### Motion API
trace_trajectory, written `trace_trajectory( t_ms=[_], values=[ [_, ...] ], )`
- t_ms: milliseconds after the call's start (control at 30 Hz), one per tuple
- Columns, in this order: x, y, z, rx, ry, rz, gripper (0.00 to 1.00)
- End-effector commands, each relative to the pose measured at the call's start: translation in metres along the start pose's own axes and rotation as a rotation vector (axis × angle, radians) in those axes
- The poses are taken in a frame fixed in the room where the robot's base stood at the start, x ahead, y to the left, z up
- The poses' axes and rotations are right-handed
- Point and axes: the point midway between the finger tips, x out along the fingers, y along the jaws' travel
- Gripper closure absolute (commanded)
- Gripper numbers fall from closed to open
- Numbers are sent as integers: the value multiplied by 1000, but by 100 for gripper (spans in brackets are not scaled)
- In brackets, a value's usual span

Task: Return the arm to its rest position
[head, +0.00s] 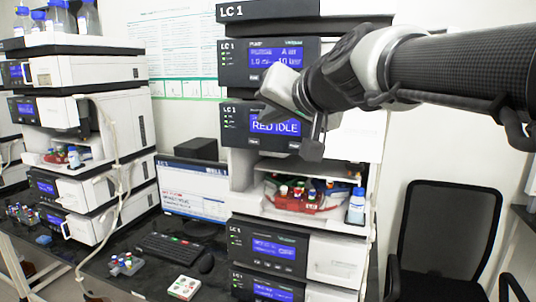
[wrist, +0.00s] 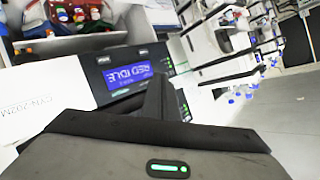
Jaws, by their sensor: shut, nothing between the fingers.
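My arm (head: 455,68) reaches in from the right edge of the head view, raised in front of the LC 1 stack. My gripper (head: 314,146) is in front of the module whose screen reads RED IDLE (head: 275,124). Its dark fingers point downward and are shut with nothing between them. In the wrist view the shut fingers (wrist: 158,98) stand up in front of the same RED IDLE screen (wrist: 137,84), which appears upside down. Whether the fingers touch the module cannot be told.
Below my gripper is an open bay with a red tray of vials (head: 300,196) and a blue-capped bottle (head: 357,206). A monitor (head: 194,190), keyboard (head: 168,248) and small vial racks stand on the dark bench. A black chair (head: 447,240) stands at right. A second stack is at left.

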Motion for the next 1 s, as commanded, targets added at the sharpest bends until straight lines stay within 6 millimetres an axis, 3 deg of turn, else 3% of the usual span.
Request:
trace_trajectory(
  t_ms=[33, 200, 300, 433, 633, 1000],
  values=[
    [-20, 15, 24, -31, -60, 46, 100],
    [-77, 80, 122, -122, -289, 226, 100],
    [-111, 116, 172, -157, -404, 330, 100],
    [-147, 151, 218, -185, -514, 438, 100],
    [-173, 174, 249, -203, -587, 516, 100],
    [-173, 175, 250, -204, -591, 519, 100]
  ],
)
